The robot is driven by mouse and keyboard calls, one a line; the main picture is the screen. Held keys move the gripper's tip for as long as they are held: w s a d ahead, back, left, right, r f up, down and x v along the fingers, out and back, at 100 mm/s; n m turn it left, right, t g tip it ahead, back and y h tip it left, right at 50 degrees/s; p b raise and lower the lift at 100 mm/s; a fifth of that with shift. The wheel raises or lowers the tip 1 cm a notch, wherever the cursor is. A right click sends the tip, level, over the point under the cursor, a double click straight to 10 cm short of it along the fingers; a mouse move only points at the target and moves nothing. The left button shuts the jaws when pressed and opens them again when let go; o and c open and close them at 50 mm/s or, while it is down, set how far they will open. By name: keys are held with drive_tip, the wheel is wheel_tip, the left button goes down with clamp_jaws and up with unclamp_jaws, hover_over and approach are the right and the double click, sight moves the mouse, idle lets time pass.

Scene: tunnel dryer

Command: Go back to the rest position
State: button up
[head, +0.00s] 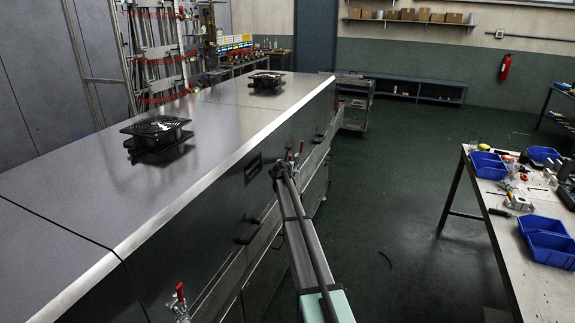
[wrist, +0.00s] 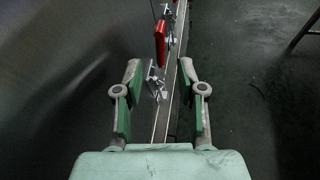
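My gripper (wrist: 160,72) is open in the wrist view, with its two green-padded fingers spread apart. Nothing is gripped between them. A toggle clamp with a red handle (wrist: 160,40) shows ahead of and between the fingers, on the side of the dryer; its metal base appears beyond the fingertips, not touching them. In the head view my gripper cannot be made out clearly. The long grey tunnel dryer (head: 215,125) fills the left and middle. Red-handled clamps sit on its side, one near the front (head: 180,294) and another farther along (head: 300,148).
Two black fans (head: 157,130) (head: 266,80) stand on the dryer top. A workbench (head: 540,285) with blue bins (head: 488,165) and scattered tools stands at the right. The dark green floor (head: 410,190) between dryer and bench is largely clear. A low shelf lines the back wall.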

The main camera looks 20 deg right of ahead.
drive_tip(key=s+a+f+m+g+y, duration=0.1)
drive_tip(key=s+a+f+m+g, duration=0.35)
drive_tip(key=s+f+m, duration=0.7)
drive_tip(key=s+a+f+m+g+y, duration=0.25)
drive_tip(key=s+a+f+m, duration=0.4)
drive_tip(key=s+f, duration=0.7)
drive_tip(key=s+a+f+m+g+y, duration=0.1)
drive_tip(key=s+a+f+m+g, duration=0.15)
drive_tip(key=s+f, duration=0.4)
drive_tip(key=s+a+f+m+g, duration=0.1)
drive_tip(key=s+a+f+m, duration=0.2)
drive_tip(key=s, duration=0.6)
drive_tip(key=s+a+f+m+g+y, duration=0.15)
drive_tip(key=s+a+f, duration=0.25)
drive_tip(key=s, duration=0.4)
drive_tip(key=s+a+f+m+g, duration=0.1)
drive_tip(key=s+a, duration=0.3)
drive_tip(key=s, duration=0.9)
drive_tip(key=s+a+f+m+g+y, duration=0.1)
drive_tip(key=s+a+f+g, duration=0.2)
drive_tip(key=s, duration=1.1)
drive_tip(key=s+a+f+m+g, duration=0.1)
drive_tip(key=s+a, duration=0.4)
drive_tip(key=s, duration=0.8)
drive_tip(key=shift+s+a+f+g, duration=0.25)
drive_tip(key=shift+f+g, duration=0.4)
drive_tip(key=shift+g, duration=0.35)
